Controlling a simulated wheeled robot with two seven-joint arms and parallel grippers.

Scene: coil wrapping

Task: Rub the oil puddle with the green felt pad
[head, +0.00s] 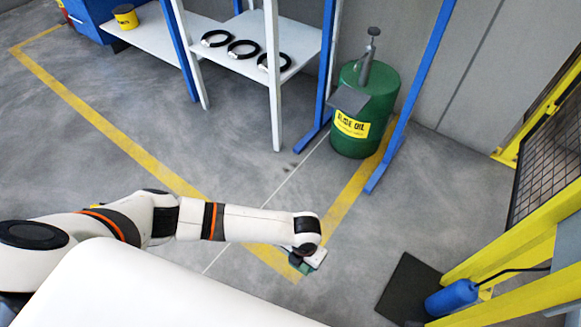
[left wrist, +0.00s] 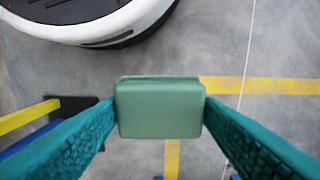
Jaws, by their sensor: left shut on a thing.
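My left gripper (left wrist: 160,100) is shut on the green felt pad (left wrist: 160,112), which sits between its two teal fingers in the left wrist view. In the head view the left arm reaches in from the left. Its gripper (head: 306,258) is above the floor by the corner of the yellow line, with a bit of green showing below it. I cannot tell whether the pad touches the floor. I cannot make out a clear oil puddle in either view; the pad and arm hide part of the floor. My right gripper is not in view.
A green oil drum (head: 366,105) stands at the back, next to a shelf (head: 150,35) with several black rings and a yellow tin (head: 125,16). A dark mat (head: 408,287) and blue bottle (head: 452,296) are at right by yellow posts. The middle floor is clear.

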